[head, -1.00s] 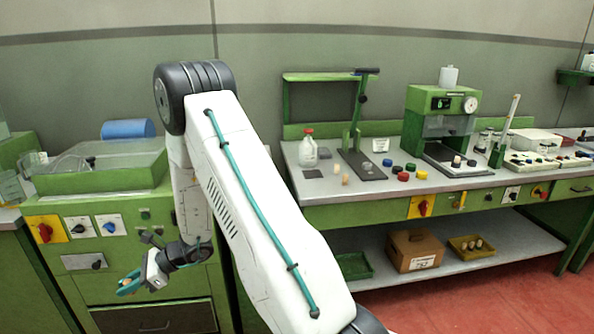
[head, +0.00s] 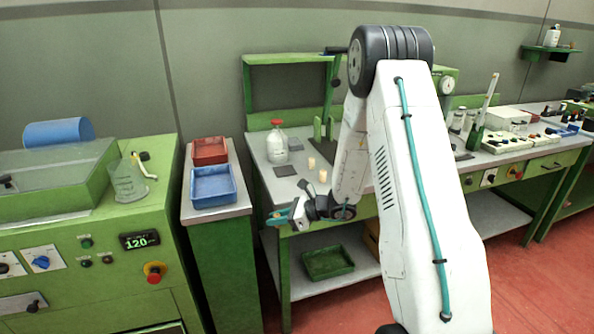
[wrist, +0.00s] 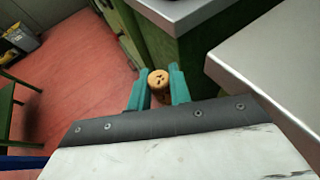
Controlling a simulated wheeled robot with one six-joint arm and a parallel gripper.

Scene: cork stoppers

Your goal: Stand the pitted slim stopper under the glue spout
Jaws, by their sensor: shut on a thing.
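My gripper (head: 276,216) is in front of the bench's left end in the head view, with its teal fingers pointing left. In the wrist view its two fingers are shut on a tan cork stopper (wrist: 158,79). Dark pits show on the stopper's end face, and its lower part is hidden between the fingers. The stopper is held in the air over the gap beside the bench. I cannot tell for certain which thing is the glue spout. Two pale stoppers (head: 311,163) stand on the bench.
A red tray (head: 209,151) and a blue tray (head: 213,187) sit on a narrow cabinet. A red-capped bottle (head: 277,148) stands on the bench. A clear jug (head: 127,180) is on the left machine. A green tray (head: 328,263) lies on the lower shelf. My arm hides part of the bench.

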